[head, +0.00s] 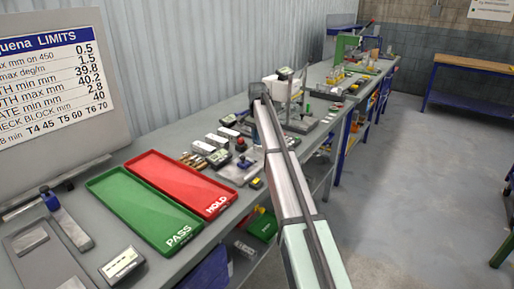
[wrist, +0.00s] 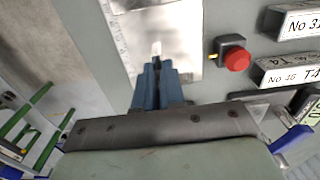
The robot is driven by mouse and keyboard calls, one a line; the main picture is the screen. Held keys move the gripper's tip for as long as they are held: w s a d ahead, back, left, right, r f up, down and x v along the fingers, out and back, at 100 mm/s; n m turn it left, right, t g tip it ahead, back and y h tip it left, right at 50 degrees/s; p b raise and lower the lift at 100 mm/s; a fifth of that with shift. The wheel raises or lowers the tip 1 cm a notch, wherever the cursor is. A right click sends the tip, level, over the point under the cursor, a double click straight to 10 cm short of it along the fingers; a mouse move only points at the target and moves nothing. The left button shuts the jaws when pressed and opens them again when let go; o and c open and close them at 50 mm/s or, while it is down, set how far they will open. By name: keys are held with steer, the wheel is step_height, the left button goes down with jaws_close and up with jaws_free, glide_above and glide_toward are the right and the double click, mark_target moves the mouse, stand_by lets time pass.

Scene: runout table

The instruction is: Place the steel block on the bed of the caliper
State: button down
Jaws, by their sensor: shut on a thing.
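My gripper (wrist: 158,82) has blue fingers, shut on a small bright piece, apparently the steel block (wrist: 156,48), in the wrist view. Only its pale tip shows beyond the fingertips; the rest is hidden between them. A shiny metal plate (wrist: 182,62) lies beyond and below the fingers, with a ruled scale (wrist: 117,40) along its left side. I cannot tell for sure that this plate is the caliper's bed, or whether the block touches it. In the head view my arm hides most of the gripper.
A red button on a black box (wrist: 235,59) and labelled blocks (wrist: 290,72) stand to the right in the wrist view. The head view shows a green PASS tray (head: 150,222), a red HOLD tray (head: 205,194), white-labelled blocks (head: 203,147) and a stand (head: 301,122).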

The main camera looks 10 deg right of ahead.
mark_target(257, 148)
steer(key=shift+f, duration=1.9)
steer(key=shift+f, duration=0.15)
steer(key=c, duration=1.2)
jaws_free()
steer(key=shift+c, duration=0.2)
step_height(257, 148, up, 12)
steer(key=shift+r, duration=0.2)
